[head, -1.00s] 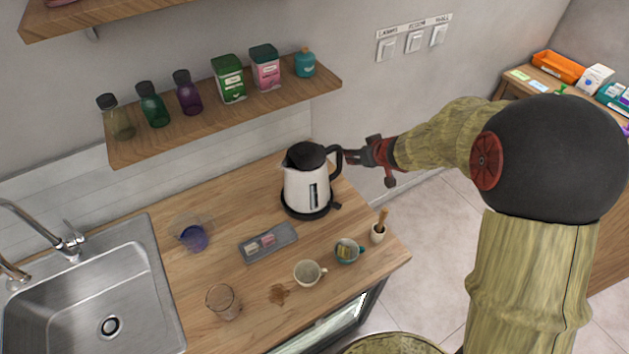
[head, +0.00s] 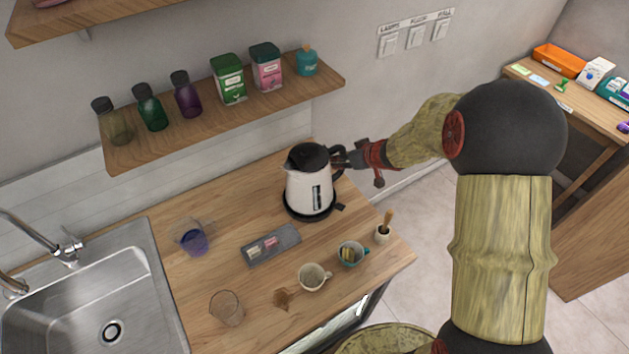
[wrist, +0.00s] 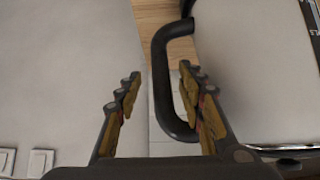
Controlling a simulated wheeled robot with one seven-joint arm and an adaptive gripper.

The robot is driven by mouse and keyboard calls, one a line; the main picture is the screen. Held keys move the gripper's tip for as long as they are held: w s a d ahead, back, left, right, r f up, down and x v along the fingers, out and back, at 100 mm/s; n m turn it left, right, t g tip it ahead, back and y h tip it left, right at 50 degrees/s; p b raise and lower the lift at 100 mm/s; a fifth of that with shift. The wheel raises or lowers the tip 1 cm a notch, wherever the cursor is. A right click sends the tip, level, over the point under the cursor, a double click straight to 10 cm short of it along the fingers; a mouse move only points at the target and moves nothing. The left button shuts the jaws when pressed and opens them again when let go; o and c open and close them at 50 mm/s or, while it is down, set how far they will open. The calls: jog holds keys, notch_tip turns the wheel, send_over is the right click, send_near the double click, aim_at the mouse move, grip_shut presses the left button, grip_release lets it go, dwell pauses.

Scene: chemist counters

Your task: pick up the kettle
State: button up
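The kettle (head: 309,189) is white with a black lid and stands upright on its black base (head: 306,212) on the wooden counter. Its black handle (wrist: 166,75) faces my gripper. My gripper (head: 345,159) is at the handle, on the right side of the kettle. In the wrist view my gripper (wrist: 160,95) is open, with the fingers well apart. The handle lies between the fingers, closer to the right finger, which overlaps part of it in the picture. The white kettle body (wrist: 255,70) fills the right of the wrist view.
A wooden shelf (head: 230,120) with jars and tins hangs above the counter behind the kettle. A grey tray (head: 270,246), two cups (head: 313,277) (head: 350,253), a small pot (head: 383,233) and a glass (head: 227,308) stand in front. A sink (head: 90,300) is at left. Wall switches (head: 415,38) are behind.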

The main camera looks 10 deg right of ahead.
jog(key=w+f+b, duration=0.1)
jog(key=w+a+f+b, duration=0.1)
jog(key=f, duration=0.1)
jog(key=w+f+b, duration=0.1)
jog(key=f, duration=0.1)
jog(key=shift+a+f, duration=0.15)
jog(key=shift+f, duration=0.1)
jog(key=shift+w+f, duration=0.1)
jog(key=shift+w, duration=0.05)
jog(key=shift+c, duration=0.6)
grip_shut()
dwell(0.4)
jog(key=shift+w+r, duration=0.1)
jog(key=shift+r, duration=0.15)
